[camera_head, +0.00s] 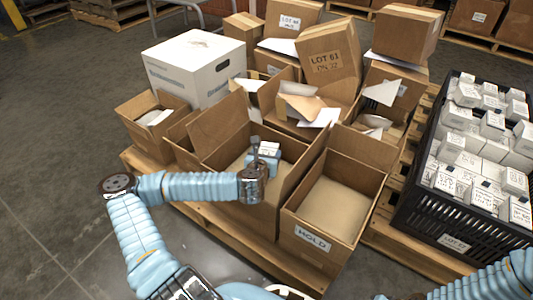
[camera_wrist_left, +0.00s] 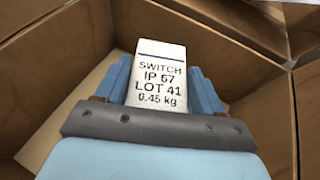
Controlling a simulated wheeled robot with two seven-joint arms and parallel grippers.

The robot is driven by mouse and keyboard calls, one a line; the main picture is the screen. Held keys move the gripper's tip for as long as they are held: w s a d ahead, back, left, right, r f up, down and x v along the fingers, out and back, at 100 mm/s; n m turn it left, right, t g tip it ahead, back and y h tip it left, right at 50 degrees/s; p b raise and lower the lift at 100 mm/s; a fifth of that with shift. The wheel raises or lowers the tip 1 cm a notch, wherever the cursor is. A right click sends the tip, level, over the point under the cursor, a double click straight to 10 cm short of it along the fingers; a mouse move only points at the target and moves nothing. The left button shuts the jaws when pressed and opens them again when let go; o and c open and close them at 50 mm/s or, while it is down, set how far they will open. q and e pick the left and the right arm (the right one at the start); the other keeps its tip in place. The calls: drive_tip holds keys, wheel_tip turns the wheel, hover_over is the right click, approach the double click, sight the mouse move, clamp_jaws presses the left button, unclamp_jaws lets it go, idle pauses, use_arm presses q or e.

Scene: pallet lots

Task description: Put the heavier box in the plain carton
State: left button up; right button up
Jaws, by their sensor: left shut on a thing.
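My left gripper (camera_head: 265,160) is shut on a small white box (camera_head: 269,148). In the left wrist view the box (camera_wrist_left: 160,72) sits between the blue fingers (camera_wrist_left: 160,92) and reads "SWITCH IP 67 LOT 41 0.45 kg". The gripper and box are at the mouth of an open carton (camera_head: 296,171) with no label in sight; cardboard walls surround them in the wrist view. The box's lower part is hidden. To the right stands an open carton marked "HOLD" (camera_head: 312,238), empty as far as I see. My right gripper is out of view.
A black crate (camera_head: 455,242) full of small white boxes stands at the right. Behind the cartons are a white box (camera_head: 195,65), a "LOT 61" carton (camera_head: 328,60) and open cartons with loose paper. A wooden pallet (camera_head: 240,238) lies beneath the cartons.

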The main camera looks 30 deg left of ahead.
use_arm(q)
drive_tip(key=o, duration=1.4)
drive_tip(key=shift+r, duration=0.15)
drive_tip(key=p+v, duration=0.1)
drive_tip(key=v, duration=0.2)
drive_tip(key=r+p+v, duration=0.1)
drive_tip(key=v, duration=0.2)
drive_tip(key=shift+w, duration=0.3)
drive_tip(key=p+v, duration=0.6)
drive_tip(key=p, duration=0.7)
drive_tip(key=shift+s, duration=0.3)
